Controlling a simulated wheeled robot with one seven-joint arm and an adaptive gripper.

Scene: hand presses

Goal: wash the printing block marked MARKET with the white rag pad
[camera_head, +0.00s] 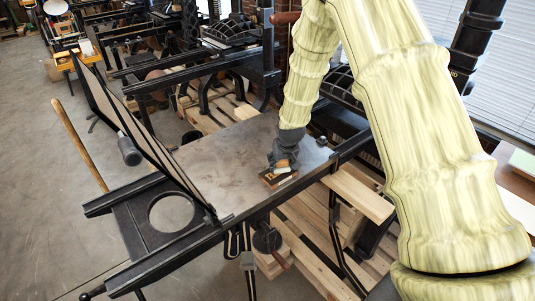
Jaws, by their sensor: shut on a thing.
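My gripper (284,161) points down at the right part of the press bed (225,155) and is shut on a small pale thing, apparently the white rag pad (285,171), mostly hidden by the fingers. Directly below it a small brown block (269,181) lies on the bed near its front right edge. Dark marks show on the block's face, but they are too small to read as MARKET. The pad is at or just above the block; I cannot tell whether they touch.
The press's raised hinged frame (135,130) leans up at the left of the bed. Wooden pallets (305,235) stand below. More hand presses (225,50) are behind. The bed's left part is bare.

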